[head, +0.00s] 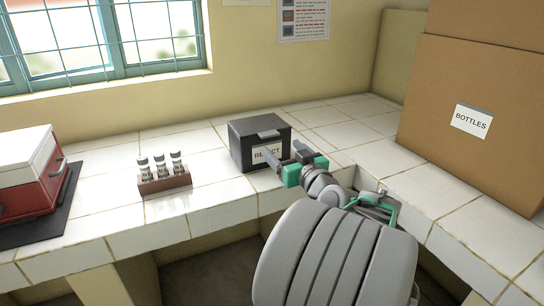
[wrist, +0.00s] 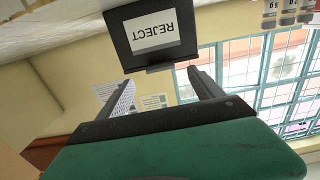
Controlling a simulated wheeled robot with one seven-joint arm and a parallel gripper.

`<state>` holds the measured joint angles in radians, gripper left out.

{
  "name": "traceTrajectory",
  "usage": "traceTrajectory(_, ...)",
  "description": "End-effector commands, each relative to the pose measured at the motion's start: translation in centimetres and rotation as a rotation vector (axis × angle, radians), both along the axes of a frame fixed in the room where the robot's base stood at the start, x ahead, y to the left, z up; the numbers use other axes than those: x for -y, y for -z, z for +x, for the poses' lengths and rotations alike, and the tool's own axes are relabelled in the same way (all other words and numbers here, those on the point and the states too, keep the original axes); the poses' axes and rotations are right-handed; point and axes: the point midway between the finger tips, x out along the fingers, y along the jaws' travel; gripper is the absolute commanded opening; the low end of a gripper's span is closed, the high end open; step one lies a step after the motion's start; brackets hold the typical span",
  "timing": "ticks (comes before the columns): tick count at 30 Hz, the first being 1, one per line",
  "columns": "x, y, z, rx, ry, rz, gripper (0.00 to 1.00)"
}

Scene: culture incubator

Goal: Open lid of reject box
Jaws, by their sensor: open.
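The reject box (head: 246,150) is a dark box on the white tiled counter, with a white REJECT label (head: 267,152) on its front. Its lid (head: 258,125) lies shut on top, and a grey tab (head: 269,134) shows at the lid's front edge. My gripper (head: 281,149) is open and empty, just in front of the box, and partly covers the label. In the wrist view the box (wrist: 120,35) appears upside down, ahead of my gripper (wrist: 158,82). The tab (wrist: 160,68) shows between the directions of the two fingers, apart from both.
A rack (head: 165,184) with three capped vials stands left of the reject box. A red and white box (head: 28,180) sits on a dark mat at far left. A large cardboard BOTTLES box (head: 440,100) stands at right. Bare counter lies around the reject box.

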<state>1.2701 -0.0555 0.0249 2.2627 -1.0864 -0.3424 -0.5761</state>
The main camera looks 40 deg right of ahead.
Motion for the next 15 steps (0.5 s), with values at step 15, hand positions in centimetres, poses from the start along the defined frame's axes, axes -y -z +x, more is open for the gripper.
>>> traceTrajectory(15,2.1,-0.3,7.2,0.005,0.001,0.000,0.76)
